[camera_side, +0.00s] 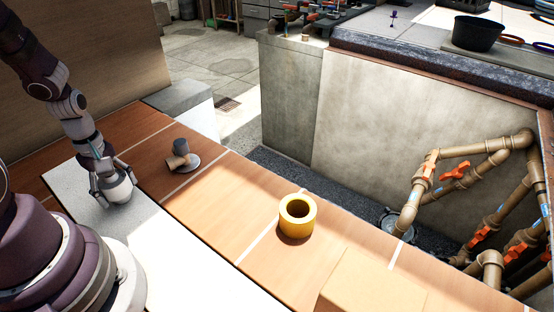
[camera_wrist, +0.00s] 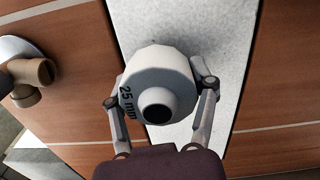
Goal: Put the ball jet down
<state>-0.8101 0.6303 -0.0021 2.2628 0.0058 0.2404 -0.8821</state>
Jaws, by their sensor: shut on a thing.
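The ball jet (camera_wrist: 160,85) is a white, rounded, faceted fitting marked "25 mm" with a dark round opening that faces the wrist camera. In the side view the ball jet (camera_side: 118,187) is at the left, at the white strip of the table; I cannot tell whether it touches the surface. My gripper (camera_side: 113,190) is shut on it, one finger on each side. In the wrist view my gripper (camera_wrist: 160,92) has its fingers against the left and right sides of the ball jet.
A grey and tan pipe fitting (camera_side: 180,158) on a round base stands on the wood-coloured tabletop, right of my gripper. A yellow ring (camera_side: 297,216) sits farther right, and a tan box (camera_side: 370,288) at the front. The white strip (camera_side: 150,245) is clear. Beyond is a pit with brown pipes (camera_side: 475,148).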

